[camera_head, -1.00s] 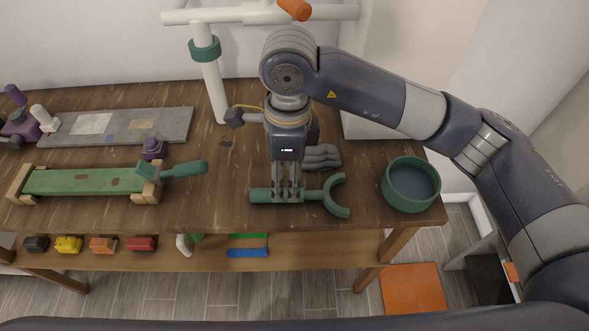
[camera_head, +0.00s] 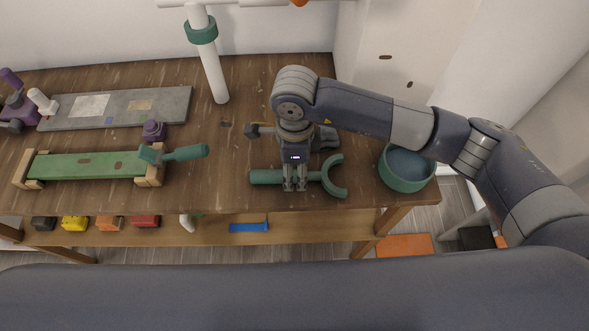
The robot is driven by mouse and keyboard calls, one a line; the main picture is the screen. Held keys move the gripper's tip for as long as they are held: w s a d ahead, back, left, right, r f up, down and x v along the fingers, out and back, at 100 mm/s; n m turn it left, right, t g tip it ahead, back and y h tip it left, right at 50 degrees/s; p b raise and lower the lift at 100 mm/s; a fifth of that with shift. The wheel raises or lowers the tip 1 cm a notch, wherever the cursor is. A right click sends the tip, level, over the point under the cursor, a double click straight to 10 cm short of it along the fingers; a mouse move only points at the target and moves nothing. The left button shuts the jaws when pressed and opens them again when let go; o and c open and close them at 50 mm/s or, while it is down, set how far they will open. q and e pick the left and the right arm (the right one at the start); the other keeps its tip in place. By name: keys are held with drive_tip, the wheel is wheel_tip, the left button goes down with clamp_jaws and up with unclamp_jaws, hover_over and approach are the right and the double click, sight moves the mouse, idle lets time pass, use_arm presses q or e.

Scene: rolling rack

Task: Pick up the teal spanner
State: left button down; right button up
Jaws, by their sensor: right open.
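The teal spanner (camera_head: 334,177) lies on the wooden table near its front edge, its open jaw to the right and its handle to the left. My right gripper (camera_head: 295,187) points down over the middle of the spanner's handle. Its fingers are open and overlap the handle in the head view. I cannot tell how far down around the handle they reach. The fingers hide a short part of the handle. My left gripper is not in view.
A teal bowl (camera_head: 407,169) stands right of the spanner. A teal hammer (camera_head: 174,153) lies by a green board (camera_head: 85,167) on the left. A grey slab (camera_head: 117,108) and a white post (camera_head: 212,70) stand behind. Small toy vehicles sit on the lower shelf.

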drive_tip(key=shift+f, duration=0.75)
drive_tip(key=shift+a, duration=0.1)
drive_tip(key=shift+c, duration=1.3)
clamp_jaws()
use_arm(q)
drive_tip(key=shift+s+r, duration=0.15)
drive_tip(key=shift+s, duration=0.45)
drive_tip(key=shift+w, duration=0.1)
